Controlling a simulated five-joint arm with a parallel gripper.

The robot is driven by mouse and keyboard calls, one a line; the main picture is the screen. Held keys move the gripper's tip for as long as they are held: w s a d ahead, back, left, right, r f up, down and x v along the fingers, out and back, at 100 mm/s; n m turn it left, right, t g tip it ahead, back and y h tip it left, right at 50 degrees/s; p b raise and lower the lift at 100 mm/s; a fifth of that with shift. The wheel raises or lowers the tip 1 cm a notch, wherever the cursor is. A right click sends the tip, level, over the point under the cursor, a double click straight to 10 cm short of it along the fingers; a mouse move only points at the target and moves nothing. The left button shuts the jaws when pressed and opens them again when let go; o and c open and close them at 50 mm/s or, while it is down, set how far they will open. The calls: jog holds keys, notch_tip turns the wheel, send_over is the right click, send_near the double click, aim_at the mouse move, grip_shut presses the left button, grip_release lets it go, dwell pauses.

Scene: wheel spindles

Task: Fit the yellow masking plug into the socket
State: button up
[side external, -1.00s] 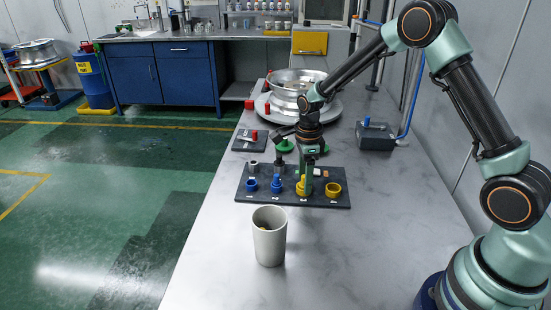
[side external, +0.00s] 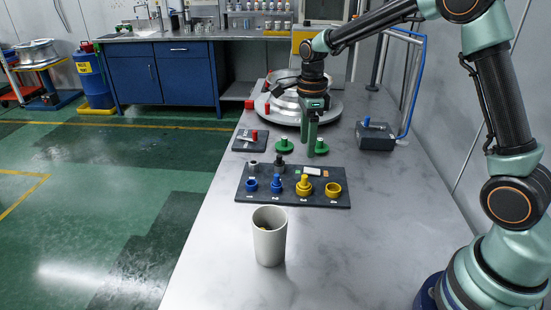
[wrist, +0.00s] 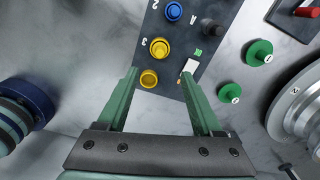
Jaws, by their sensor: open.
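The yellow masking plug (side external: 304,186) stands upright on the dark board, its narrow knob above a wider yellow ring-like base; I cannot tell how deep it sits. It also shows in the wrist view (wrist: 159,48), with its knob inside a yellow ring. To its right on the board is an open yellow ring socket (side external: 333,190), also in the wrist view (wrist: 149,78). My gripper (side external: 309,148) hangs above and behind the board, clear of the plug. Its green fingers (wrist: 160,74) are spread apart with nothing between them.
The dark board (side external: 245,193) also carries a blue ring (side external: 251,185) and a blue plug (side external: 276,185). Green knobbed discs (side external: 284,146) lie behind it. A grey cup (side external: 269,240) stands in front. A wheel hub (side external: 335,108) is at the back.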

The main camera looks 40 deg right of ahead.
jog(key=s+a+r+n+t, duration=0.2)
jog(key=s+r+n+t, duration=0.1)
jog(key=s+r+n, duration=0.65)
jog(key=s+a+r+n+t, duration=0.1)
jog(key=s+n, duration=0.6)
jog(key=n, duration=0.7)
jog(key=shift+s+t, duration=0.3)
jog(key=shift+t, duration=0.5)
jog(key=shift+a+r+n, duration=0.1)
jog(key=shift+n, duration=0.15)
